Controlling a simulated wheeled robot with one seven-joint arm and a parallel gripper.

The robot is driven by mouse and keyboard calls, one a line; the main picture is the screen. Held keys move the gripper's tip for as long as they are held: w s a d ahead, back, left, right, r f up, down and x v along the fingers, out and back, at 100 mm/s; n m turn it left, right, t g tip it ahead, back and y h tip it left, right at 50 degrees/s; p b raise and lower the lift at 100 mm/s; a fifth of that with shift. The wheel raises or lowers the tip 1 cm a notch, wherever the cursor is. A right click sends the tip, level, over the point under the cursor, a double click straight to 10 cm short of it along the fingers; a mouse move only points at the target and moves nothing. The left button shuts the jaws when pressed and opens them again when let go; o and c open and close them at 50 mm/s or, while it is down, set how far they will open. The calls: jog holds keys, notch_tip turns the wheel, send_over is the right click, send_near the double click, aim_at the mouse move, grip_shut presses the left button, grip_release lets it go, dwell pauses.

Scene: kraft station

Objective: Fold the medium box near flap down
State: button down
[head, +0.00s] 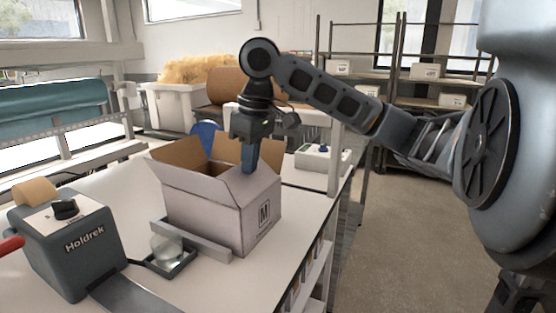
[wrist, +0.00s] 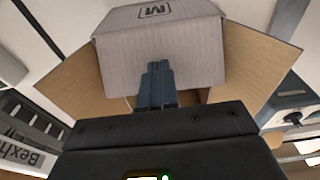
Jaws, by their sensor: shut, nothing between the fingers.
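The medium box (head: 235,222) stands on the white table, grey-white outside and brown inside, with an "M" on its right face. Its flap on the M side (head: 262,186) is folded inward over part of the opening; its outer face fills the middle of the wrist view (wrist: 125,62). My gripper (head: 248,170) points down at this flap, its blue fingers shut and empty. In the wrist view the fingertips (wrist: 158,68) overlap the flap; I cannot tell whether they touch it. Two brown side flaps spread outward (wrist: 75,78) (wrist: 258,62). The box's inside is mostly hidden.
A Holdrek tape dispenser (head: 75,240) stands at the left front. A metal bar (head: 195,240) and a small tray (head: 165,258) with a clear round object sit against the box. A white device (head: 322,158) stands behind it to the right. The table's right edge is close to the box.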

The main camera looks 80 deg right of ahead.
jog(key=shift+w+f, duration=0.15)
jog(key=shift+w, duration=0.15)
jog(key=shift+w+d+f+b, duration=0.2)
jog(key=shift+w+f+b, duration=0.3)
jog(key=shift+f, duration=0.35)
jog(key=shift+f+b, duration=0.3)
jog(key=shift+f, duration=0.35)
dwell(0.5)
jog(key=shift+r, duration=0.1)
notch_tip(320, 180, up, 9)
jog(key=p, duration=0.8)
jog(key=shift+p, duration=0.3)
